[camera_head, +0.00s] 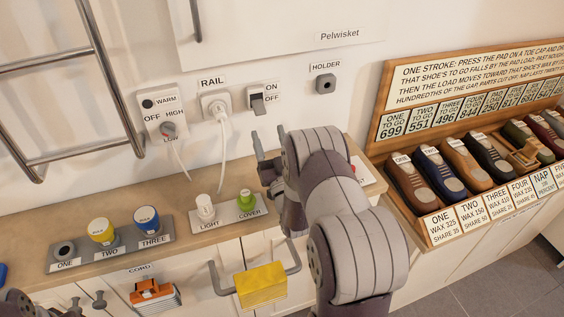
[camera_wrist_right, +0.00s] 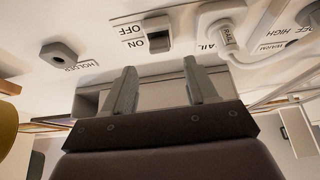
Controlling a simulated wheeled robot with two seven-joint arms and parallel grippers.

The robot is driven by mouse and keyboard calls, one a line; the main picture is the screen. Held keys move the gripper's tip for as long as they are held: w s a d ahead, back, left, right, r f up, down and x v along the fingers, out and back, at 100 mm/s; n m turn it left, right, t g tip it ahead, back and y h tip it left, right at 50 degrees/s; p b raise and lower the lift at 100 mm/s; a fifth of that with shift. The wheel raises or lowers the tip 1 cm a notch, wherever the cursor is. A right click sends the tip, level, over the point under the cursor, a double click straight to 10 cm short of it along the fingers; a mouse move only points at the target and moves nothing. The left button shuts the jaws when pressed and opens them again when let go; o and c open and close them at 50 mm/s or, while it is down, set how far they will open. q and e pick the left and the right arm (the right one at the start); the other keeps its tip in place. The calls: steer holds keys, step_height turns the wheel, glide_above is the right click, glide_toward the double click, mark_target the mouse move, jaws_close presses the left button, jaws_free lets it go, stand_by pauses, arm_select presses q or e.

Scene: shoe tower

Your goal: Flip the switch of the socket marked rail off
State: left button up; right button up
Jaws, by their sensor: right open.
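The socket marked RAIL (camera_head: 214,104) is on the wall with a white plug and cord in it. It also shows upside down in the right wrist view (camera_wrist_right: 228,36). Just right of it in the head view is a rocker switch (camera_head: 257,101) with ON above and OFF below. The switch shows at top middle in the wrist view (camera_wrist_right: 157,34); I cannot tell surely which way it is tilted. My right gripper (camera_head: 269,148) is open and empty, below the switch and apart from it. Its two fingers (camera_wrist_right: 160,88) point toward the switch in the wrist view.
A dial plate marked WARM and HIGH (camera_head: 163,117) is left of the socket. The wooden counter (camera_head: 180,200) below carries light and cover pieces and coloured tins. A shoe rack (camera_head: 440,205) stands right of my arm.

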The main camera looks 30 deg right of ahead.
steer(key=s+a+b, duration=0.2)
steer(key=s, duration=0.8)
steer(key=shift+s+a, duration=0.15)
steer(key=shift+a, duration=0.1)
steer(key=shift+r, duration=0.15)
steer(key=w+a+f+n+g+y+p, duration=0.1)
steer(key=w+a+f+g+y+p, duration=0.1)
steer(key=w+a+g+y+p, duration=0.45)
steer(key=s+a+n+g+p, duration=0.1)
steer(key=s+a+g, duration=0.2)
steer(key=s+g, duration=0.4)
steer(key=s+a+g+h+p, duration=0.1)
steer(key=s+a+g, duration=0.2)
steer(key=s+g, duration=0.5)
steer(key=shift+s+r+n, duration=0.2)
steer(key=shift+s+n, duration=0.2)
steer(key=shift+s, duration=0.45)
steer(key=shift+a, duration=0.1)
